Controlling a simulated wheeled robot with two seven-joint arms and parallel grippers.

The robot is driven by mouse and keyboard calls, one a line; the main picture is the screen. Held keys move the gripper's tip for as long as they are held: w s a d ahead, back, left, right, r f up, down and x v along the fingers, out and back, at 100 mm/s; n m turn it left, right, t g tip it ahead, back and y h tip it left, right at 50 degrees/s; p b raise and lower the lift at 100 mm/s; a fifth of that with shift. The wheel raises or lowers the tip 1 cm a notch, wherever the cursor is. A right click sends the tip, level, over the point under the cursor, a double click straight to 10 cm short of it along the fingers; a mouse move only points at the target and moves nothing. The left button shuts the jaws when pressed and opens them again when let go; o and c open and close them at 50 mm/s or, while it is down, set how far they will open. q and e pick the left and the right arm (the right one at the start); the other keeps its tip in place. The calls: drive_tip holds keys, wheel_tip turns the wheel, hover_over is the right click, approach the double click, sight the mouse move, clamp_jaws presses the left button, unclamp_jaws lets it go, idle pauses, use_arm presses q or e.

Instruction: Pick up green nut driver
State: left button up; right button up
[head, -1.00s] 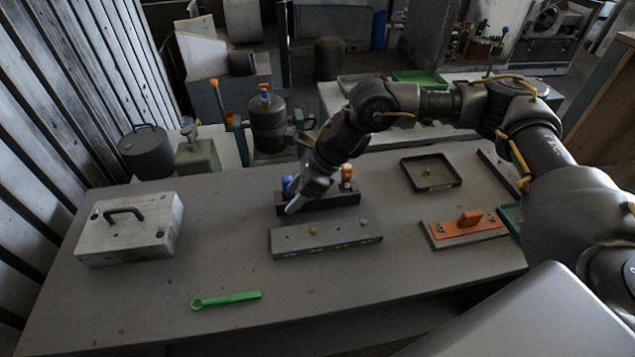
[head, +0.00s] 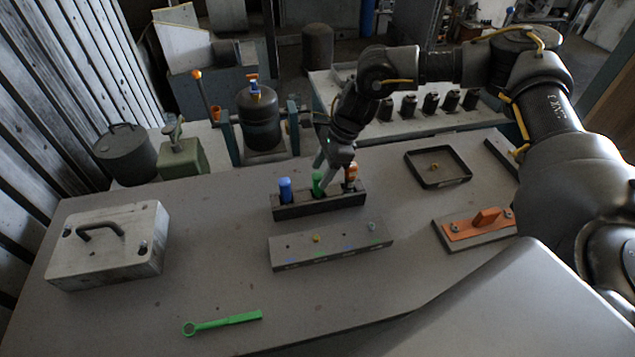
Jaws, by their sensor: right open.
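The green nut driver (head: 318,181) stands upright in the middle of a dark holder block (head: 318,208), between a blue-handled driver (head: 285,189) and an orange-handled driver (head: 351,173). My right gripper (head: 324,182) is open and points down at the green handle, with its fingers beside the handle. The fingers partly cover it, and I cannot tell whether they touch it. My left gripper is not in view.
A grey bar with small nuts (head: 330,246) lies in front of the holder. A green ring wrench (head: 222,323), a grey case (head: 108,246), an orange-handled plate (head: 474,228) and a dark tray (head: 437,168) lie on the table (head: 210,270).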

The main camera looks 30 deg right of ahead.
sight(313, 191)
drive_tip(key=shift+s+a+f, duration=0.1)
drive_tip(key=shift+a, duration=0.1)
drive_tip(key=shift+a+f+p, duration=0.15)
drive_tip(key=shift+p, duration=0.25)
drive_tip(key=p+x, duration=0.1)
drive_tip(key=x, duration=0.1)
drive_tip(key=p+x, duration=0.1)
drive_tip(key=shift+f, duration=0.45)
drive_tip(key=shift+a+f, duration=0.1)
drive_tip(key=shift+f, duration=0.35)
drive_tip(key=c, duration=0.4)
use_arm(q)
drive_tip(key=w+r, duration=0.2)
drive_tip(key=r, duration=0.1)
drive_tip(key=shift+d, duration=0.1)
use_arm(e)
clamp_jaws()
